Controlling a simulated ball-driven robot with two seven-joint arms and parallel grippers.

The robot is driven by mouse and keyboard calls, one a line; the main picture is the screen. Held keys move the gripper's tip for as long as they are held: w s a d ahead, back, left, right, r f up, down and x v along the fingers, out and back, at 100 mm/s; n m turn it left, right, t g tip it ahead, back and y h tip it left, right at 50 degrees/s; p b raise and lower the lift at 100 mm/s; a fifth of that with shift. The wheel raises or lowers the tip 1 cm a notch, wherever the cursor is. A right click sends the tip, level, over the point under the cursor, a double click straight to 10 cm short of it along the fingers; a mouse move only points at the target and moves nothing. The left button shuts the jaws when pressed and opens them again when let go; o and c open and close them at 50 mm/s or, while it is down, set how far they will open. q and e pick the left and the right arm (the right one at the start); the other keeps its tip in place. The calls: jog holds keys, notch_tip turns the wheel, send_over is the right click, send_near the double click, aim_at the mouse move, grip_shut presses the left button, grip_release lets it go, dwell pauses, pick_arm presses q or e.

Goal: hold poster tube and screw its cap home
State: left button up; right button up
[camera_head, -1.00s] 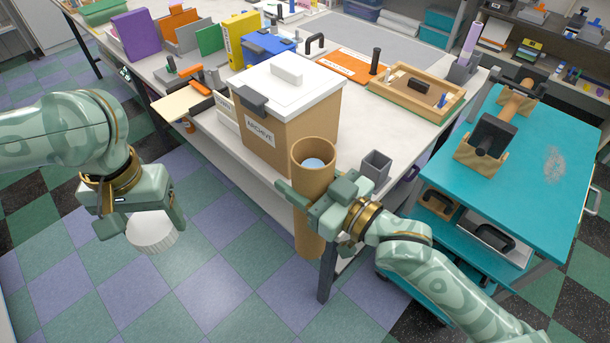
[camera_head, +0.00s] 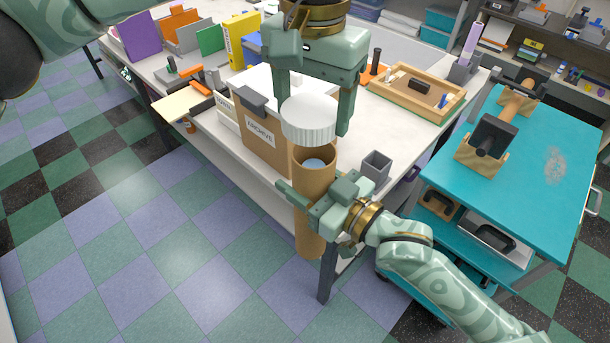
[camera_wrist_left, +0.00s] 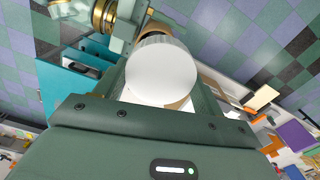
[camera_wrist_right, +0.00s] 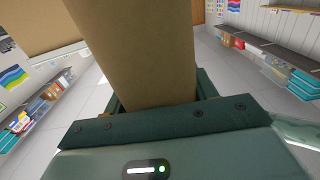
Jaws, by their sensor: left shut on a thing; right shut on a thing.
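The brown poster tube (camera_head: 309,235) stands upright in front of the table edge, its open top facing up with a pale blue disc visible inside. My right gripper (camera_head: 312,203) is shut on the tube below its rim; the tube also fills the right wrist view (camera_wrist_right: 135,50). The white ribbed cap (camera_head: 309,122) is held by my left gripper (camera_head: 313,112), pointing down from above. The cap hangs just above the tube's mouth, hiding part of its far rim; a gap seems to show between them. The cap's flat top shows in the left wrist view (camera_wrist_left: 160,72).
A brown archive box (camera_head: 268,140) with a white lid stands on the table close behind the tube. A small grey cup (camera_head: 375,168) is to the tube's right. A wooden tray (camera_head: 415,95) lies further back. A teal cart (camera_head: 545,190) stands at the right.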

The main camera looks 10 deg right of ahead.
pick_arm(q)
jog(key=shift+s+d+r, duration=0.1)
jog(key=shift+s+d, duration=0.15)
jog(key=shift+f, duration=2)
jog(key=shift+f, duration=0.1)
jog(key=shift+f, duration=0.8)
jog(key=shift+f, duration=0.55)
